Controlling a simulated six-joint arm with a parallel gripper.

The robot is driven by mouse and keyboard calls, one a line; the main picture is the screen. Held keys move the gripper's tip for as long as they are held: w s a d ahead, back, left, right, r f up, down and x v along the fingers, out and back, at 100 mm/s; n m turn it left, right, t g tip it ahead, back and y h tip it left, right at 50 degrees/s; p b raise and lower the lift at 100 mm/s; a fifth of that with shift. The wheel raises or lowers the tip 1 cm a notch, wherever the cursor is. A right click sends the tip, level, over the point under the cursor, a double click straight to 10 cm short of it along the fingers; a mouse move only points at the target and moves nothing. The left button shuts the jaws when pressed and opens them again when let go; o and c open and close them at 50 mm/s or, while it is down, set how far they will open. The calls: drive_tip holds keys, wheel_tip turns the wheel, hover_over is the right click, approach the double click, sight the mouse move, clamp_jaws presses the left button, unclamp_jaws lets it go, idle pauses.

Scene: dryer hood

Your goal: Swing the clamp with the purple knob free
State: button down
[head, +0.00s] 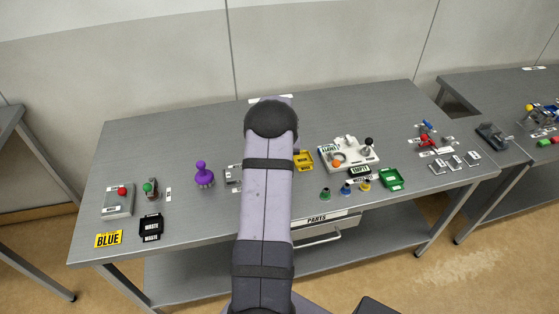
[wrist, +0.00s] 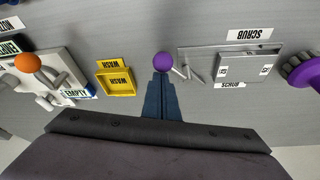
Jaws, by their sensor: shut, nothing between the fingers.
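The purple knob (wrist: 162,61) shows in the wrist view as a ball right at the fingertips of my gripper (wrist: 164,80). The fingers are dark blue and closed together, with nothing between them; I cannot tell whether they touch the knob. Thin grey clamp parts (wrist: 187,74) lie just right of the knob, beside a grey box (wrist: 230,68) between two SCRUB labels. How the clamp sits against the box is not clear. In the head view my arm hides the knob and gripper; part of the grey box (head: 233,178) shows left of the arm.
A yellow WASH tray (wrist: 117,80) lies left of my fingers. Further left is a white unit (wrist: 58,75) with an orange knob. A purple stamp-like object (head: 203,176) stands left of the box. Bare grey tabletop (head: 200,130) lies behind these.

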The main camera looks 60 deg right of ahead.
drive_tip(key=shift+a+m+b, duration=0.25)
drive_tip(key=shift+m+b, duration=0.05)
drive_tip(key=shift+m, duration=0.3)
drive_tip(key=m+b, duration=0.1)
drive_tip(key=a+m+g+b, duration=0.1)
drive_tip(key=shift+f+b, duration=0.3)
drive_tip(key=shift+b, duration=0.1)
drive_tip(key=m+b, duration=0.1)
drive_tip(key=a+m+b, duration=0.1)
drive_tip(key=b, duration=0.1)
drive_tip(key=shift+m+g+h, duration=0.3)
drive_tip(key=shift+g, duration=0.1)
drive_tip(key=shift+a+r+b, duration=0.2)
drive_tip(key=shift+a+b, duration=0.15)
drive_tip(key=shift+b, duration=0.15)
drive_tip(key=shift+w+a+r, duration=0.1)
drive_tip(key=shift+w+a, duration=0.05)
drive_tip(key=shift+a, duration=0.05)
drive_tip(key=shift+d, duration=0.15)
